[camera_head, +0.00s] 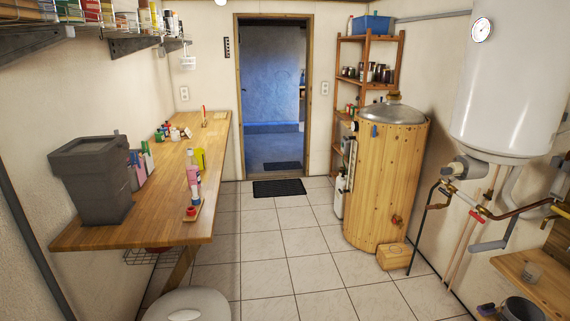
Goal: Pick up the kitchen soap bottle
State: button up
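Several small bottles stand on the wooden counter along the left wall; at this size I cannot tell which one is the kitchen soap bottle. A yellow and pink bottle (193,178) stands near the counter's right edge, with a red and blue item (191,211) just in front of it. A yellow item (200,158) stands a little behind. A white bottle with a green top (147,156) is beside the grey bin, partly hidden by other containers. A group of small bottles (175,133) sits farther back. My gripper is not in view.
A dark grey bin (92,185) stands on the near end of the wooden counter (150,220). Shelves (108,40) hang above it. A white rounded object (187,305) is at the bottom edge. Tiled floor (260,240) is clear between the counter and the wood-clad tank (385,185).

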aim_at(191, 163)
jog(key=i+l, duration=0.15)
jog(key=i, duration=0.55)
jog(key=i+l, duration=0.1)
jog(key=i, duration=0.65)
jog(key=i+l, duration=0.15)
jog(key=i, duration=0.55)
jog(key=i+j+u, duration=0.2)
jog(key=i+u, duration=0.2)
jog(key=i, duration=0.15)
jog(key=i+u, duration=0.4)
jog(key=i, duration=0.2)
jog(key=i+l+u, duration=0.2)
jog(key=i+u, duration=0.2)
jog(key=i, duration=0.15)
jog(key=i+j+u, duration=0.25)
jog(key=i, duration=0.15)
jog(key=i+j+u, duration=0.15)
jog(key=i+u, duration=0.15)
jog(key=i, duration=0.1)
